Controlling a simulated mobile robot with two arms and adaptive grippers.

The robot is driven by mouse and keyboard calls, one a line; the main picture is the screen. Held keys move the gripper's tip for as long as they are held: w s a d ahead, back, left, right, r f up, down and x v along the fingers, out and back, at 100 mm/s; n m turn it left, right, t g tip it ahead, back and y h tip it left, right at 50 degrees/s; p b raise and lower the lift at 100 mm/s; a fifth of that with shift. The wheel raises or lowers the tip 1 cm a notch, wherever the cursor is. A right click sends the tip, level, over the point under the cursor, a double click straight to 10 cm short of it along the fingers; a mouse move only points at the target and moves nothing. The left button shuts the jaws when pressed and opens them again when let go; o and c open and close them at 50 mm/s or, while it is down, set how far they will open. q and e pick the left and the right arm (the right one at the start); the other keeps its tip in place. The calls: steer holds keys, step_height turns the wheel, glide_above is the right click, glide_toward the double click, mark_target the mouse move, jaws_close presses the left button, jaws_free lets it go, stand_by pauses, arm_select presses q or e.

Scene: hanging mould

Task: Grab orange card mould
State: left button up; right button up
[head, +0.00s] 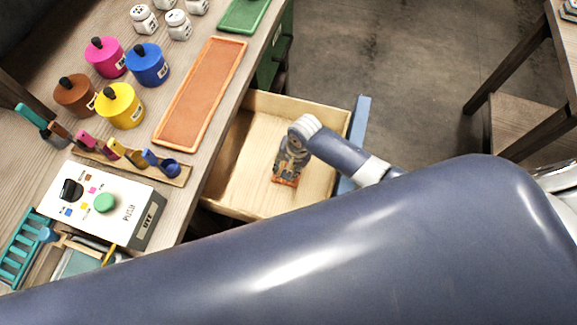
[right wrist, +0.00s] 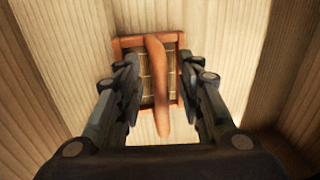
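The orange card mould (right wrist: 158,85) lies in the open wooden drawer. It has an orange-brown rectangular frame, a slatted inside and a raised handle-like bar along its middle. In the head view only its lower edge (head: 286,181) shows below my right gripper (head: 290,163), which reaches down into the drawer. In the right wrist view the open fingers of my right gripper (right wrist: 168,75) stand on either side of the bar, with gaps to it. Whether the fingertips touch the frame is unclear. My left gripper is not in view.
The drawer (head: 232,165) has walls close around my right gripper. On the table beside it are an orange tray (head: 200,95), several coloured pots (head: 120,104), a white device (head: 100,204) and a teal rack (head: 22,246). My arm covers the lower part of the head view.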

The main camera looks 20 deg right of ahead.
jaws_close()
steer(key=shift+r, duration=0.1)
